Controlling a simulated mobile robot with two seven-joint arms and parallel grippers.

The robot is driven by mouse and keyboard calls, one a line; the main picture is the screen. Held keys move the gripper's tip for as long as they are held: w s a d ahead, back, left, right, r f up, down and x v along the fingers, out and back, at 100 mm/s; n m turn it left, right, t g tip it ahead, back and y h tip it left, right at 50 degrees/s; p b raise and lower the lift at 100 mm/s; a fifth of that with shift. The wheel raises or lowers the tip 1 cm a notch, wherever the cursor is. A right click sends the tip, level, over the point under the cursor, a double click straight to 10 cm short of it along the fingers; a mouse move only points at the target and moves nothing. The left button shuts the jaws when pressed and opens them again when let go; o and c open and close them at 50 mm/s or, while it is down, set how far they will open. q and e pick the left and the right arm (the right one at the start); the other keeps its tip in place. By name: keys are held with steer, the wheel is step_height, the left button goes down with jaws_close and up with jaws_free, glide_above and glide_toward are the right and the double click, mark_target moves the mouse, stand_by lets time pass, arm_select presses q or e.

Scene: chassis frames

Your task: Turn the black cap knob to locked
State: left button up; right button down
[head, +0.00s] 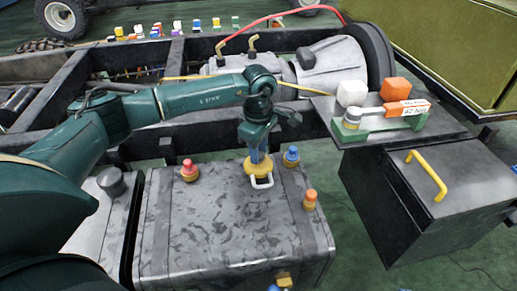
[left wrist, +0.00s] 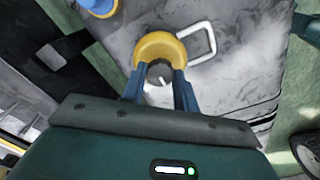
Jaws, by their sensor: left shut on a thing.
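The black cap knob (left wrist: 158,70) sits in a round yellow collar (left wrist: 158,45) on top of the dark, scuffed tank. A white mark shows on the knob's top. In the left wrist view my left gripper (left wrist: 160,78) has one blue finger on each side of the knob and is shut on it. In the head view my left gripper (head: 259,160) reaches down onto the yellow collar (head: 258,171), and its fingers hide the knob. A white loop handle (head: 262,183) stands beside the collar. My right gripper is not in view.
Red (head: 189,170), blue (head: 291,157) and orange (head: 310,199) knobs stand on the tank top (head: 215,225) around the gripper. A dark box with a yellow handle (head: 427,175) is at the right. A shelf (head: 455,127) above it holds white and orange blocks.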

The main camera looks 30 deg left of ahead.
arm_select(q)
steer(key=o, duration=1)
steer(key=shift+r, duration=0.1)
steer(key=shift+r+p, duration=0.7)
steer(key=shift+r, duration=5.8)
